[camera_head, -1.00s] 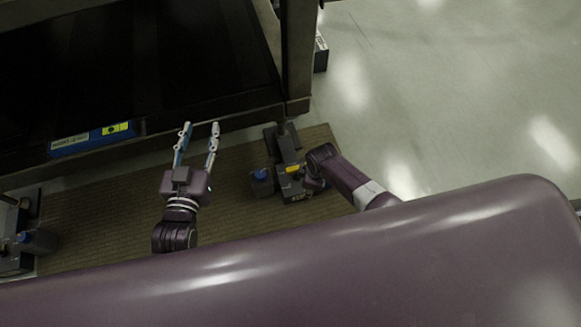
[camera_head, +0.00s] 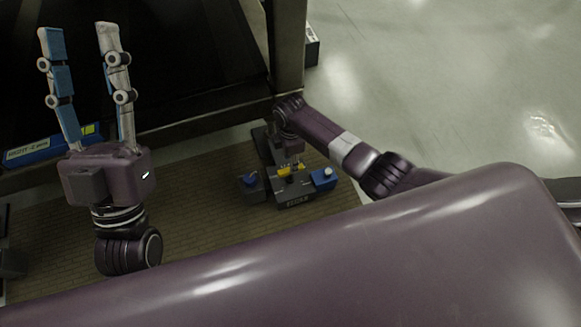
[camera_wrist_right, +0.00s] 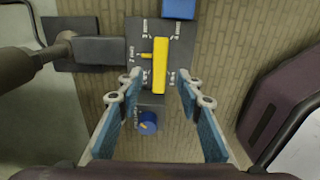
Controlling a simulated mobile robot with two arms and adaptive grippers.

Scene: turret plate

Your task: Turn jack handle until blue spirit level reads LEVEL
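The blue spirit level (camera_head: 28,153) lies along the dark table's front edge at left in the head view. Its label seems to read "RIGHT -2 mm"; my left gripper partly covers it. My left gripper (camera_head: 78,28) is open and empty, raised in front of the table. The grey jack (camera_head: 295,200) stands on the floor mat by the table's right corner. In the right wrist view its yellow handle (camera_wrist_right: 160,65) lies over a face marked in mm. My right gripper (camera_wrist_right: 158,84) is open, its fingers either side of the handle's lower end, apart from it.
A blue knob (camera_wrist_right: 147,122) sits below the handle and a blue block (camera_wrist_right: 179,8) above it. Part of another grey unit (camera_head: 12,262) shows at the left edge. Bare floor lies at right.

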